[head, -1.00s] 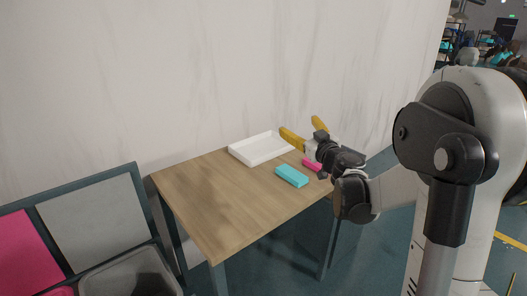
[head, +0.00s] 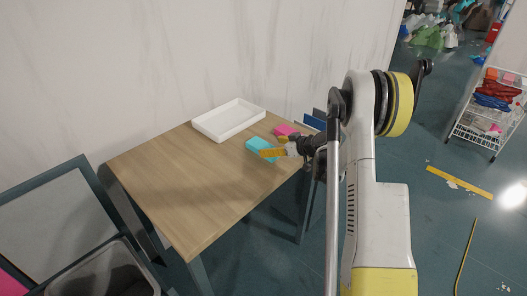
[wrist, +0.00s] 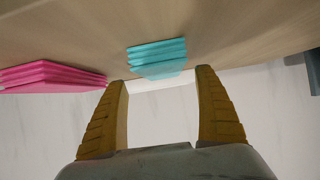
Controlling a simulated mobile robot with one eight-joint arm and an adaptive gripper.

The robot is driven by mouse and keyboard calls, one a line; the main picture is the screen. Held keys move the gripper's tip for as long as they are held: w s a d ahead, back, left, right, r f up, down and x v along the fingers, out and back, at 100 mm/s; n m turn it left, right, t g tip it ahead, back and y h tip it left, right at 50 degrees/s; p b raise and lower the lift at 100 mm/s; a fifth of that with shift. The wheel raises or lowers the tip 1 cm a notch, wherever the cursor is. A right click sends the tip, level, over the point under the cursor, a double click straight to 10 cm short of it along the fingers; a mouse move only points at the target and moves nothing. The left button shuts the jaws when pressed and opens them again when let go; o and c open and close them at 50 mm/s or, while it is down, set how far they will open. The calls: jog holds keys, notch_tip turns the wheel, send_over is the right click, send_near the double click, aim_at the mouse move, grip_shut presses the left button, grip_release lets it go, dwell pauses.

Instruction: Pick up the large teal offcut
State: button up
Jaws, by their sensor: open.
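The teal offcut (head: 259,146) is a flat block lying on the wooden table, towards its back right. It also shows in the wrist view (wrist: 157,56), at the upper middle, beyond and between the two fingertips. My gripper (head: 277,146) has yellow fingers and is right beside the offcut, low over the table. In the wrist view my gripper (wrist: 164,76) is open, with nothing between its fingers. Whether a finger touches the offcut, I cannot tell.
A pink block (head: 286,130) lies close behind my gripper, and it shows at the left in the wrist view (wrist: 50,77). A white tray (head: 229,121) stands at the table's back edge against the wall. The table's (head: 190,190) left and front are clear.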

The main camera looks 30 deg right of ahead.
aim_at(263, 146)
jog(key=b+x, duration=0.1)
jog(key=x, duration=0.4)
jog(key=shift+s+a+b, duration=0.1)
jog(key=shift+a+b, duration=0.1)
jog(key=shift+b, duration=0.2)
jog(key=shift+r, duration=0.1)
jog(key=c, duration=1.3)
jog(key=shift+r, duration=0.1)
